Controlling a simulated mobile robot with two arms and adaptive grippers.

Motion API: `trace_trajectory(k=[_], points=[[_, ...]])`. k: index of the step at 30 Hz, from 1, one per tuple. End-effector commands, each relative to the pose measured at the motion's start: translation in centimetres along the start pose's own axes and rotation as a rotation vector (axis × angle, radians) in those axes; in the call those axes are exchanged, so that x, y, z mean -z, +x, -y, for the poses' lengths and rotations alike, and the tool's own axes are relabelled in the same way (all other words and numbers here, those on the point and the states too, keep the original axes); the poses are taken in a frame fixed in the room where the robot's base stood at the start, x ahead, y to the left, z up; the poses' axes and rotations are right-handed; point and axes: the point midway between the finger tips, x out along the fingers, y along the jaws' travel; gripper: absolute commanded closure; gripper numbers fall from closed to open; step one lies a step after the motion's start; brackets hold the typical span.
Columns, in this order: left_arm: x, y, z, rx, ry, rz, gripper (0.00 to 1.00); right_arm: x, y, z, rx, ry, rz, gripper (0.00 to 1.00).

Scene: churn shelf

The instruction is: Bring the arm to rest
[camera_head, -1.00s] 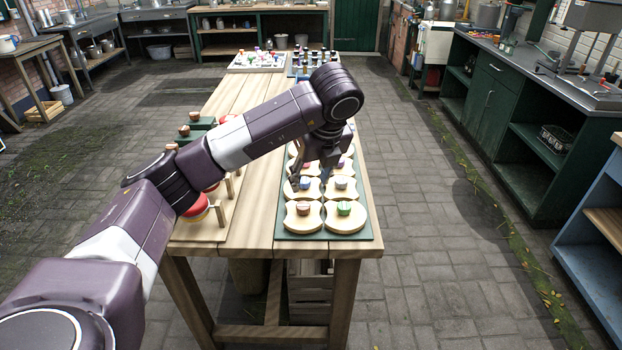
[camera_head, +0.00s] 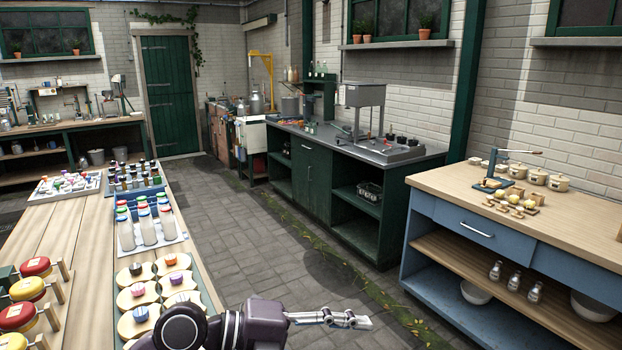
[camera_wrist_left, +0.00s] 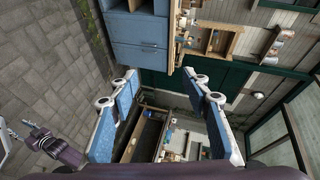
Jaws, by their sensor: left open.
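My left gripper (camera_head: 345,319) shows at the bottom centre of the head view, at the end of my purple arm. It points right, over the paved floor beside the table. In the left wrist view the left gripper (camera_wrist_left: 158,74) has its two blue-padded fingers wide apart, with nothing between them. Part of my other arm, seemingly with the right gripper (camera_wrist_left: 12,137) at its end, shows at the left edge of that view. It is too small and cut off to tell its jaws.
The wooden table (camera_head: 45,225) on the left bears round boards, bottles in a blue crate (camera_head: 142,195) and red and yellow rounds. A blue cabinet (camera_head: 505,245) with a wooden top stands on the right. A green counter (camera_head: 312,180) lies behind. The floor (camera_head: 230,230) between is clear.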

Motion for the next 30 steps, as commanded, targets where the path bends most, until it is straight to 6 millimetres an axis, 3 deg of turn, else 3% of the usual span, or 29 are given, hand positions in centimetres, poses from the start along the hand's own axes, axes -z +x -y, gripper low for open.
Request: trace_trajectory(k=[1,3,6,9,11,14,17,20,23,25,27,30], points=[[1.3,0.3,2.4,0.145,-0.035,-0.016,0.56,0.0,0.0,0.0,0.000,0.000,0.000,0.60],[2.0,-0.5,6.0,0.351,-0.088,-0.005,0.56,0.0,0.0,0.0,0.000,0.000,0.000,0.60],[1.1,-3.4,9.9,0.622,-0.199,0.064,0.56,0.0,0.0,0.0,0.000,0.000,0.000,0.60],[-1.6,-7.4,11.4,0.851,-0.344,0.190,0.56,0.0,0.0,0.0,0.000,0.000,0.000,0.60],[-3.7,-10.1,10.8,0.963,-0.447,0.290,0.56,0.0,0.0,0.0,0.000,0.000,0.000,0.60],[-7.4,-14.4,7.5,1.097,-0.641,0.487,0.56,0.0,0.0,0.0,0.000,0.000,0.000,0.60],[-10.2,-17.9,1.4,1.156,-0.858,0.707,0.56,0.0,0.0,0.0,0.000,0.000,0.000,0.60],[-11.1,-20.3,-5.9,1.140,-1.067,0.916,0.56,0.0,0.0,0.0,0.000,0.000,0.000,0.60],[-10.2,-21.5,-13.4,1.061,-1.271,1.102,0.56,0.0,0.0,0.0,0.000,0.000,0.000,0.60],[-8.6,-21.9,-18.5,0.975,-1.409,1.216,0.56,0.0,0.0,0.0,0.000,0.000,0.000,0.60],[-6.2,-22.0,-23.2,0.868,-1.537,1.315,0.56,0.0,0.0,0.0,0.000,0.000,0.000,0.60],[-2.3,-21.9,-28.3,0.710,-1.689,1.414,0.56,0.0,0.0,0.0,0.000,0.000,0.000,0.60]])
